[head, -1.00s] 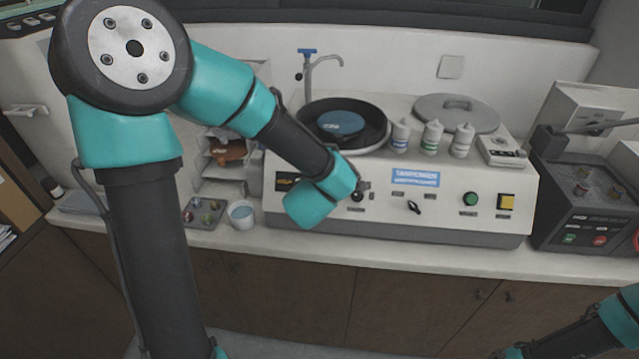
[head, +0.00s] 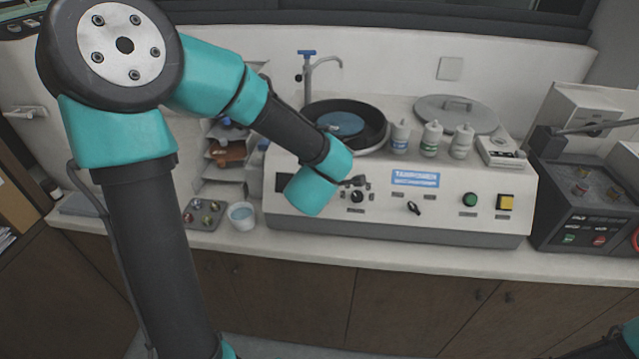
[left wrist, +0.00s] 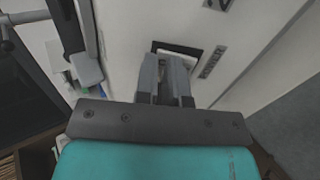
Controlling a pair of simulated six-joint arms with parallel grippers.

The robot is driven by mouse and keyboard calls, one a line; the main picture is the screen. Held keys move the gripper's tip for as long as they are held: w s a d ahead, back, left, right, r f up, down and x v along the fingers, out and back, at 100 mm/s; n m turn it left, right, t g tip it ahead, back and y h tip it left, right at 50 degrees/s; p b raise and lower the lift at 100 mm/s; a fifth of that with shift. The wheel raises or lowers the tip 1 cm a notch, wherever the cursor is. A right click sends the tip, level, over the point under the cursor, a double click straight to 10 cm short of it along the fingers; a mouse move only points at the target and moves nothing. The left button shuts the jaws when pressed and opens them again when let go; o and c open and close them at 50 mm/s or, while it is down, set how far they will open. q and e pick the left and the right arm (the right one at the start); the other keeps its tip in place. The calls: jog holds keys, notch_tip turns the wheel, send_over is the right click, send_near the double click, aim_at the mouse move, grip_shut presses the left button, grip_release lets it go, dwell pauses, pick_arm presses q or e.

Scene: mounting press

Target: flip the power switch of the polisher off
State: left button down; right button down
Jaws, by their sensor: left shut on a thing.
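The polisher (head: 445,212) is a wide white console with a sloped front panel. My left gripper (head: 356,183) is at the left part of this panel, partly hidden by its own wrist in the head view. In the left wrist view, my left gripper (left wrist: 172,62) has its grey fingers close together over the power switch (left wrist: 190,50). The switch has a dark square frame beside a POWER label (left wrist: 212,62). The fingers are shut on the switch and hide its lever, so its position cannot be told. My right gripper is out of view.
A black bowl with a blue disc (head: 341,123), several white bottles (head: 430,138) and a grey lid (head: 456,112) sit on top. A black selector (head: 413,208), green button (head: 470,199) and yellow button (head: 505,202) are farther right. A cup (head: 241,216) stands left.

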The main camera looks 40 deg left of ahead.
pick_arm(q)
jog(key=shift+w+r, duration=0.4)
jog(key=shift+r, duration=0.05)
jog(key=shift+s+r, duration=0.15)
jog(key=shift+s, duration=0.05)
jog(key=w+r+v, duration=0.1)
jog(key=v, duration=1.2)
jog(key=shift+s+r, duration=0.2)
jog(key=shift+r, duration=0.2)
